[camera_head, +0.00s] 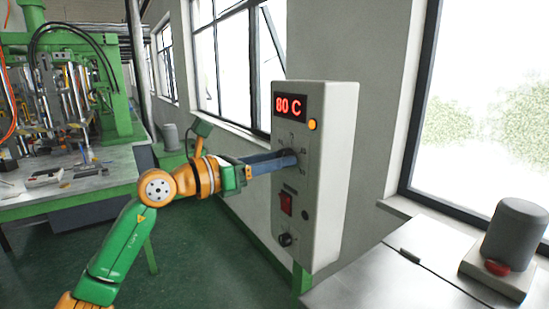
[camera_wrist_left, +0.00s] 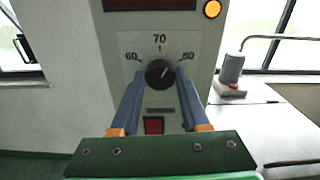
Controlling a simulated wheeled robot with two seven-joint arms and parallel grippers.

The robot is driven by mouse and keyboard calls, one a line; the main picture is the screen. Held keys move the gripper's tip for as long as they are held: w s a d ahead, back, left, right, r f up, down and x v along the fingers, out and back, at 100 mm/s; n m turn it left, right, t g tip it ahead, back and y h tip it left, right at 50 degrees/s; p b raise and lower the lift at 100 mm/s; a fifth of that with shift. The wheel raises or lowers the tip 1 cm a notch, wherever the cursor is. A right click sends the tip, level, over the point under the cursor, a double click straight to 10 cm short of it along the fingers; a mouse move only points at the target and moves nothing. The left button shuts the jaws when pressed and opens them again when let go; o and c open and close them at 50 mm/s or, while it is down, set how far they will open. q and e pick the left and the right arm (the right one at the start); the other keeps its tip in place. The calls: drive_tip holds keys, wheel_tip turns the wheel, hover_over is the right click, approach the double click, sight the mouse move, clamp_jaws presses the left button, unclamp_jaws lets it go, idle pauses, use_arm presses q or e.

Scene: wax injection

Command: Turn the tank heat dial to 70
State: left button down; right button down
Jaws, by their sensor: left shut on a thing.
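The control box (camera_head: 341,180) is a pale upright cabinet on the wall. Its red display (camera_head: 290,106) reads 80 C. The black heat dial (camera_wrist_left: 160,73) shows in the left wrist view below a scale; 60 is at its left, 70 at the top and a mark that looks like 80 at its right. The dial's pale pointer mark leans to the upper right, toward the right-hand mark. My left gripper (camera_head: 292,158) reaches the panel from the left, its two blue fingers on either side of the dial and shut on it. My right gripper is out of view.
An orange lamp (camera_head: 312,125) sits beside the display. A red switch (camera_head: 287,203) and a black knob (camera_head: 286,240) are below the dial. A metal table (camera_head: 400,275) with a grey cylinder (camera_head: 515,235) stands at the right. A workbench with machinery (camera_head: 70,190) stands at the left.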

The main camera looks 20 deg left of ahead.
use_arm(q)
drive_tip(key=n, duration=0.1)
drive_tip(key=n+p, duration=0.1)
drive_tip(key=n, duration=0.3)
drive_tip(key=shift+a+r, duration=0.1)
drive_tip(key=shift+r, duration=0.2)
drive_tip(key=shift+n, duration=0.4)
drive_tip(key=c, duration=0.6)
unclamp_jaws()
drive_tip(key=shift+c, duration=0.2)
drive_tip(key=shift+o, duration=1.3)
drive_tip(key=shift+f, duration=0.15)
drive_tip(key=b+v, duration=0.4)
drive_tip(key=v, duration=0.3)
